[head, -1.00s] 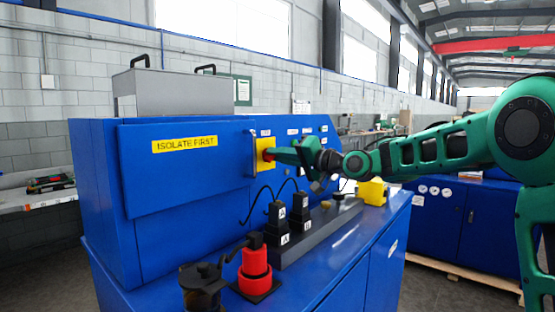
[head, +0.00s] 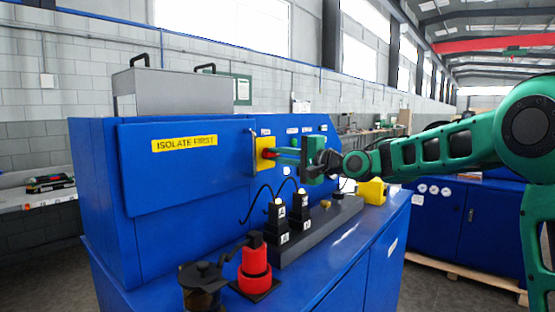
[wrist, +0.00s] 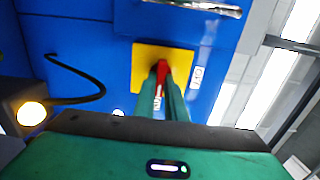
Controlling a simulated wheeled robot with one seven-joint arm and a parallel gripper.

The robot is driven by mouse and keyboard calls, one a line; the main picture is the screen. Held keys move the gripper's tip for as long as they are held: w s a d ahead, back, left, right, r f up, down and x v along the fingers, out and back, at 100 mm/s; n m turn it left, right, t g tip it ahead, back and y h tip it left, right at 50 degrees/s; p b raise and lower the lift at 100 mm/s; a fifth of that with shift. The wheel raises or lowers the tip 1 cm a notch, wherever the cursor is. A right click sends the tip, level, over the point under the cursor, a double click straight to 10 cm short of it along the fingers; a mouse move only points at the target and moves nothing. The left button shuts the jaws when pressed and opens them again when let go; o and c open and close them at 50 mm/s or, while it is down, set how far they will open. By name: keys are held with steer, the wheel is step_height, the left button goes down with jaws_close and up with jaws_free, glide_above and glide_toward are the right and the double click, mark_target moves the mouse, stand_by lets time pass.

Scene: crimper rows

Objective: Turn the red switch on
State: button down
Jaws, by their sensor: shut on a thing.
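The red switch (wrist: 162,70) sits on a yellow square plate (wrist: 143,72) on the blue machine front. In the head view the switch (head: 267,153) shows as a small red part on the yellow plate (head: 261,146), at the left tip of my gripper. My gripper (wrist: 167,92) is shut on the red switch, with a green finger on each side of its handle in the wrist view. In the head view my gripper (head: 276,154) reaches in from the right. The fingers hide part of the switch.
A metal door handle (head: 254,152) stands close left of the yellow plate. Below are black blocks with cables (head: 277,214), a red and black device (head: 254,268) and a dark pot (head: 202,285). A yellow block (head: 371,190) stands to the right.

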steer(key=shift+w+d, duration=0.25)
steer(key=shift+d, duration=0.1)
steer(key=c, duration=1.8)
jaws_free()
steer(key=shift+f, duration=0.15)
steer(key=shift+s+a, duration=0.1)
steer(key=shift+a, duration=0.05)
steer(key=v, duration=1)
steer(key=shift+s+d, duration=0.15)
steer(key=shift+d, duration=0.2)
